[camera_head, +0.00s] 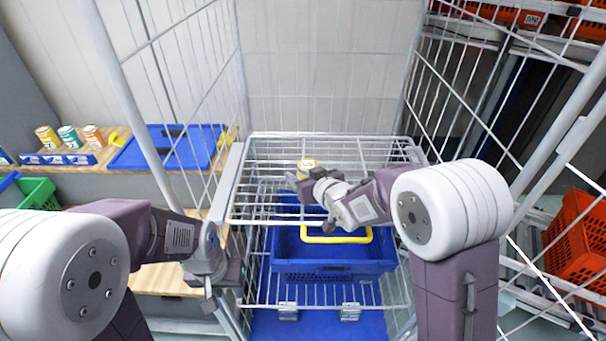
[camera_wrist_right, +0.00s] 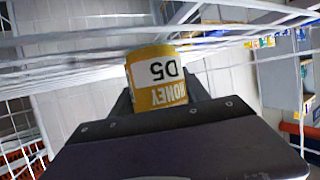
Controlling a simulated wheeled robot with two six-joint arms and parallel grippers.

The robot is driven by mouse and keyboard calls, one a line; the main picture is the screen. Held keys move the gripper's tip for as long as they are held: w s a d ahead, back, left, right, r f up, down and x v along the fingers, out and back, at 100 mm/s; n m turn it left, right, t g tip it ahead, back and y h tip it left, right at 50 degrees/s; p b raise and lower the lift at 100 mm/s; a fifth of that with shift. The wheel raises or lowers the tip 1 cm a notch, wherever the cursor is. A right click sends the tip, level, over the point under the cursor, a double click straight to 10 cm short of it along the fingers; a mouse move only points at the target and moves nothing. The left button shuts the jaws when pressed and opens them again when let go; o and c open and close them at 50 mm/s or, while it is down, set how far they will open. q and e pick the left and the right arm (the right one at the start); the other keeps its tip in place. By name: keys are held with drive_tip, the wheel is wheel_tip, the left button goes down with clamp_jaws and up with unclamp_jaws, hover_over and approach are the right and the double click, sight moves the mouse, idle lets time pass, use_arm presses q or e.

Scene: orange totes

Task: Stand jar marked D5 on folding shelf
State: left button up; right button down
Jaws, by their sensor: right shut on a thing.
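The jar marked D5 (camera_wrist_right: 157,78) is yellow with a white label reading D5 and HONEY, upside down in the right wrist view. In the head view its yellow and white top (camera_head: 307,165) shows over the wire folding shelf (camera_head: 236,185), beyond my right gripper (camera_head: 303,182). My right gripper is shut on the jar. I cannot tell whether the jar's base touches the shelf wires. My left gripper (camera_head: 208,285) hangs at the left side of the cage, away from the jar. Its finger gap is not clear.
A blue crate (camera_head: 335,268) with a yellow handle (camera_head: 335,238) stands below the shelf inside the wire cage. Orange totes (camera_head: 575,235) stand at right.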

drive_tip(key=shift+s, duration=0.25)
drive_tip(key=c, duration=0.7)
unclamp_jaws()
drive_tip(key=shift+o, duration=0.7)
drive_tip(key=shift+w+f, duration=0.15)
drive_tip(key=shift+r, duration=0.4)
drive_tip(key=v, duration=1.2)
drive_tip(key=shift+d+f, duration=0.1)
drive_tip(key=shift+f, duration=0.1)
